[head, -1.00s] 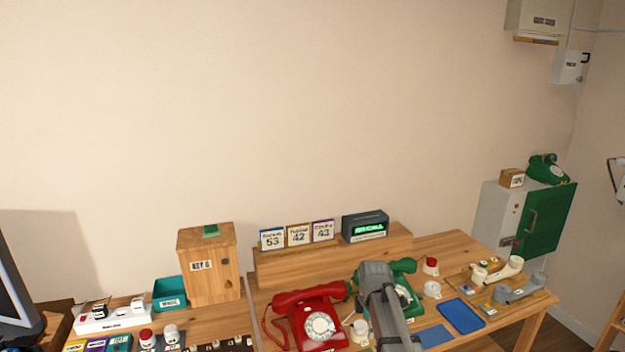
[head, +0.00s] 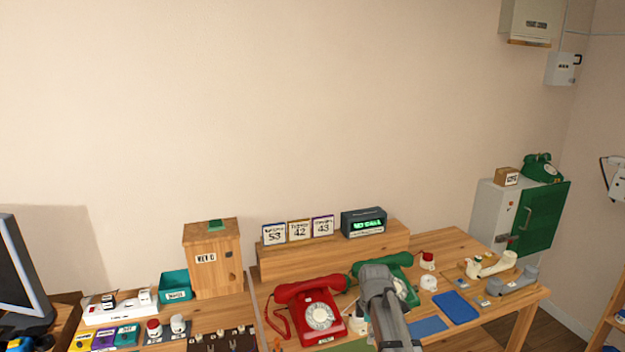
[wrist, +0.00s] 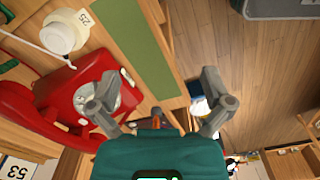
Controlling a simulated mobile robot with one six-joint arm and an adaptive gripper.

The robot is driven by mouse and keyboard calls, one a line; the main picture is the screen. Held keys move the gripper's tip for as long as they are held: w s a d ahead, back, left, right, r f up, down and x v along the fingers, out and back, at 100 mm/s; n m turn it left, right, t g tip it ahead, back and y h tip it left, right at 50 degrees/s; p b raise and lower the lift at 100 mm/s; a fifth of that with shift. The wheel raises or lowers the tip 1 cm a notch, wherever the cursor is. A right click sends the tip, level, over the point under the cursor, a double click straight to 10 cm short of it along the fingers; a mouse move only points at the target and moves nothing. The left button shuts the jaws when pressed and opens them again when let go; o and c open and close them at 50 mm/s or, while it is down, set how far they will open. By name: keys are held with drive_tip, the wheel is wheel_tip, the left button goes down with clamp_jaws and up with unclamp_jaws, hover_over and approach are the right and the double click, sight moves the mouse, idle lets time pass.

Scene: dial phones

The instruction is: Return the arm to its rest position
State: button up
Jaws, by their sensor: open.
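My gripper (wrist: 161,112) is open in the wrist view, its two grey fingers spread apart with nothing between them. The fingers point over the desk's front edge, with the wooden floor beyond. My grey arm (head: 384,300) shows in the head view at the desk front, in front of the green dial phone (head: 397,270) and to the right of the red dial phone (head: 317,308). The red phone also shows at the left of the wrist view (wrist: 58,112). The gripper fingers are hard to make out in the head view.
Blue trays lie right of my arm, one at the desk's right part (head: 456,307). A wooden box (head: 213,257) and small calendar cards (head: 298,230) stand behind. A clock-like display (head: 364,222) sits on the wooden riser. A green strip (wrist: 134,33) lies along the desk's front edge.

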drive_tip(key=s+f+m+b, duration=0.2)
drive_tip(key=s+m, duration=1.3)
drive_tip(key=m, duration=0.2)
drive_tip(key=shift+s+d+m, duration=0.15)
drive_tip(key=shift+d+m, duration=0.15)
drive_tip(key=shift+d, duration=0.15)
